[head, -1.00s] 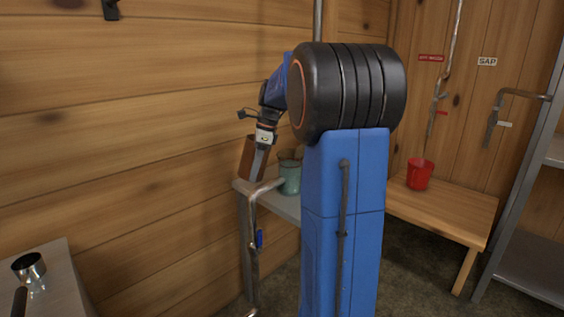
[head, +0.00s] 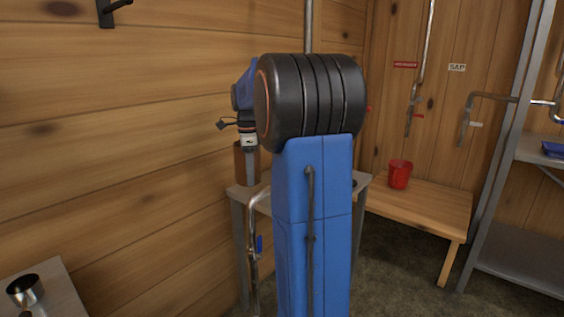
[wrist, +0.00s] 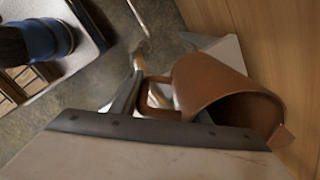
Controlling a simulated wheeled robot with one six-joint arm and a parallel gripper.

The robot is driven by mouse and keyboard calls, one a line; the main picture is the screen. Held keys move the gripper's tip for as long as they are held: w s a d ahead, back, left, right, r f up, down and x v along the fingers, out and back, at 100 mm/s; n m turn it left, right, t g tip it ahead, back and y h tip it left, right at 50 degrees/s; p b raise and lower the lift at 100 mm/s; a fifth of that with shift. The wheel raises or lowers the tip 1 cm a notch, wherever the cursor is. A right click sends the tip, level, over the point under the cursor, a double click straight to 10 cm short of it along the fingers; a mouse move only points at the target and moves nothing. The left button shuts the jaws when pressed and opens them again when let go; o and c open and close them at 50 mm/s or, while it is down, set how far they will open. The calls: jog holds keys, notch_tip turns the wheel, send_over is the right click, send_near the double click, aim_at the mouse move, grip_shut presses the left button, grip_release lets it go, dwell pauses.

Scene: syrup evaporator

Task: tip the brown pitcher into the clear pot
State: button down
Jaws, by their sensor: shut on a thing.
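The brown pitcher (head: 239,160) is in my gripper (head: 250,180), above the small metal table by the wall. In the head view it looks nearly upright and is partly behind the gripper. In the wrist view the pitcher (wrist: 208,82) shows its open mouth toward the lower right, and its handle (wrist: 155,93) is at the fingers of my gripper (wrist: 150,88). No clear pot shows plainly now; my arm covers much of the table top.
The small metal table (head: 238,190) has a pipe with a blue-handled valve at its front. A red bucket (head: 399,174) stands on a wooden bench (head: 420,208). A metal-rimmed cup (head: 25,290) stands on the counter at lower left. Metal shelves (head: 510,200) are at right.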

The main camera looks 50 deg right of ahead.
jog(key=shift+r, duration=3.45)
